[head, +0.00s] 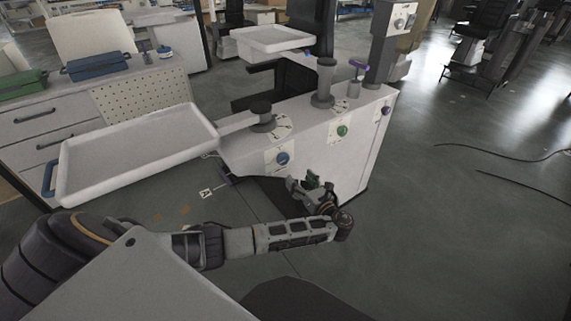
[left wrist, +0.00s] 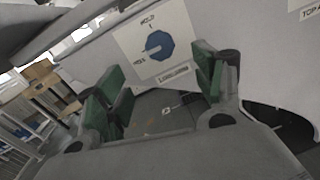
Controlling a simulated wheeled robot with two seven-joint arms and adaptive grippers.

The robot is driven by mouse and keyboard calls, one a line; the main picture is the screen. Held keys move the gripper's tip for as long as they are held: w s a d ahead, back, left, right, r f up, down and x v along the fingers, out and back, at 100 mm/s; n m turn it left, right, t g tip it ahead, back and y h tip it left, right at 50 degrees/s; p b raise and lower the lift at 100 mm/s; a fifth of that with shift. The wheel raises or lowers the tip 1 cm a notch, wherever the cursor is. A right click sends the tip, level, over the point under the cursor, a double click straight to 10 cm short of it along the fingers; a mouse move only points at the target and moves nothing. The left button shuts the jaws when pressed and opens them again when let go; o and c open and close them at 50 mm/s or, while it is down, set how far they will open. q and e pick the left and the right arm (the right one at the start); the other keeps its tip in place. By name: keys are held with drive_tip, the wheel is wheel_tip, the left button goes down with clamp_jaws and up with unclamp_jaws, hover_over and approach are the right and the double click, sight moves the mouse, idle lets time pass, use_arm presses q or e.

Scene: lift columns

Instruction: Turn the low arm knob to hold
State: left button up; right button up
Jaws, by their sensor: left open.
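The low arm knob is a blue round knob (head: 282,158) on a white label plate on the front of the white cabinet. In the left wrist view the blue knob (left wrist: 158,46) has a pale pointer aimed toward the label's left-hand word, and "HOLD" is printed above it. My left gripper (head: 311,184) is just below and right of the knob in the head view. Its green-padded fingers (left wrist: 161,86) are spread wide, empty, with the knob lying ahead between them, not touched. My right gripper is not in view.
A green knob (head: 342,131) and a purple knob (head: 386,110) sit farther right on the cabinet. A white tray (head: 135,150) on a low arm juts out left. Open floor lies right.

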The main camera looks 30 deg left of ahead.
sight(284, 162)
use_arm(q)
drive_tip(key=b+x, duration=0.1)
drive_tip(key=x, duration=0.8)
drive_tip(key=shift+w+a, duration=0.25)
drive_tip(key=shift+a, duration=0.05)
drive_tip(key=shift+w+a, duration=0.3)
drive_tip(key=shift+a, duration=0.3)
drive_tip(key=shift+c, duration=0.5)
drive_tip(key=c, duration=0.9)
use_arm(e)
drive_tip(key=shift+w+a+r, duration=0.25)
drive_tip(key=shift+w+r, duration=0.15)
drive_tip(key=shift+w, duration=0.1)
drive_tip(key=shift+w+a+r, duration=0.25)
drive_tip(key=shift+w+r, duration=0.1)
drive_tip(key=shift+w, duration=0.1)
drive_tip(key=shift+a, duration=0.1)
